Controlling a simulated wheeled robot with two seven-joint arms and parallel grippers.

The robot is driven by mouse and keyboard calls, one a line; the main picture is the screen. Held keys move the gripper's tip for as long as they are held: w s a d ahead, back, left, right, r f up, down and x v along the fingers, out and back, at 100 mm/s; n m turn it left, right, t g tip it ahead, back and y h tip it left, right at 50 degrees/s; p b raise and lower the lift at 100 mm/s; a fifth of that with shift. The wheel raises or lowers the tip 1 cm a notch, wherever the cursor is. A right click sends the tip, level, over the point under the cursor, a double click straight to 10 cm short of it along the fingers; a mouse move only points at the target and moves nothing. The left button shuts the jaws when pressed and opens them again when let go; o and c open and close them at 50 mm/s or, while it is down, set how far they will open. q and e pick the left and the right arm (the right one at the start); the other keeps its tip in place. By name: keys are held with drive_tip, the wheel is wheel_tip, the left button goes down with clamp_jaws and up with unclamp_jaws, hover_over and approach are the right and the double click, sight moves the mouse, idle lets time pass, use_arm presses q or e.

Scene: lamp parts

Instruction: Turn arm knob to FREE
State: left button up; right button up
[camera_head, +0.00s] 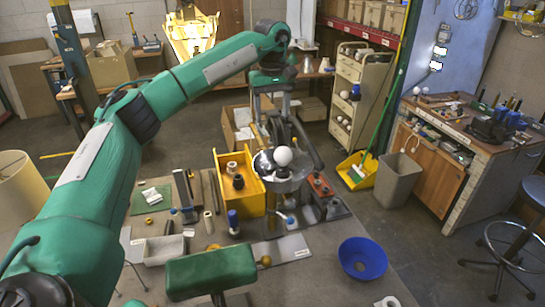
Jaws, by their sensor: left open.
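My left arm reaches in from the left, and its open left gripper (271,118) points down behind the lamp head. A white round bulb (283,156) sits in a shiny metal dish-like lamp head (283,179). Dark lamp arm parts (303,140) rise close to the gripper and partly overlap it. I cannot tell whether the fingers touch them. I cannot make out the arm knob or its FREE mark. A small orange ball-shaped piece (265,261) lies lower, near a grey plate (288,249). My right gripper is not in view.
A yellow bin (237,190) stands left of the lamp head. A cart (358,95) stands behind.

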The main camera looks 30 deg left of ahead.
sight(272, 152)
use_arm(q)
drive_tip(key=f+p, duration=0.2)
drive_tip(key=f, duration=0.4)
drive_tip(key=f+p, duration=0.3)
drive_tip(key=f, duration=0.4)
drive_tip(key=shift+w+a, duration=0.15)
drive_tip(key=shift+w, duration=0.05)
drive_tip(key=shift+s+f, duration=0.1)
drive_tip(key=shift+f, duration=0.65)
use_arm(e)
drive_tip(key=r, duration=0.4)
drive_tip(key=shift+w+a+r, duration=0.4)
use_arm(q)
drive_tip(key=c, duration=1)
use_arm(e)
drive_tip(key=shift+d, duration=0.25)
